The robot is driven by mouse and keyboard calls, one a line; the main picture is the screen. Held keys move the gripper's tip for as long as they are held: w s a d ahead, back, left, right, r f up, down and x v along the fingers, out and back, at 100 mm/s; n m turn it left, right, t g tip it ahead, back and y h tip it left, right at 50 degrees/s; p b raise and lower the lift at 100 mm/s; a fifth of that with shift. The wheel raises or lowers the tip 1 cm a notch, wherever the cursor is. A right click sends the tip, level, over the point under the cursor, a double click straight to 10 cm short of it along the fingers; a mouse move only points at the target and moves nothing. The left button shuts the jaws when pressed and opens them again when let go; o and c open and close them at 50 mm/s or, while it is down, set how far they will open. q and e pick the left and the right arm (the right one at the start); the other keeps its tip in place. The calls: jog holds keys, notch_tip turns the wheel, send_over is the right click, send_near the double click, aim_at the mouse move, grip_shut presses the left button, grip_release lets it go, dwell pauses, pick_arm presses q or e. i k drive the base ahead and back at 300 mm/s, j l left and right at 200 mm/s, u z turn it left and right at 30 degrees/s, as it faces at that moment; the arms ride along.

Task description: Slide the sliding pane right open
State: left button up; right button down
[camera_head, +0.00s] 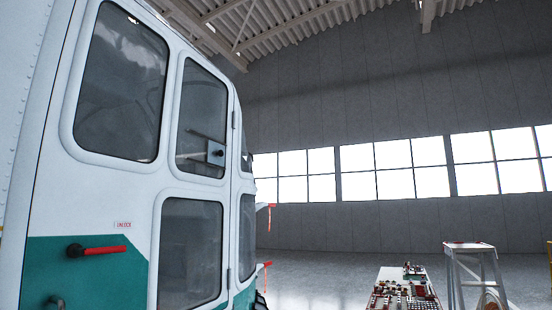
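A white and teal helicopter cabin fills the left side of the head view. Its upper front window (203,112) has dark tinted glass in a white frame. A small grey square plate with a black knob (216,153) sits low on the right part of this window. A thin slanting line crosses the glass beside the knob. I cannot tell where the pane's edges are or whether it stands partly open. Neither of my grippers is in view.
Beside it are a larger window (121,85) and a lower window (190,250). A red and black door handle (98,250) sticks out at lower left. A cluttered cart (398,276) and a stepladder (470,262) stand at lower right. Open floor lies between helicopter and cart.

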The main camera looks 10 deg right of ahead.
aim_at(216, 152)
jog(key=i+l+u, duration=0.15)
jog(key=i+l, duration=0.4)
jog(key=i, duration=0.25)
jog(key=i+l+u, duration=0.15)
jog(key=i+l, duration=0.55)
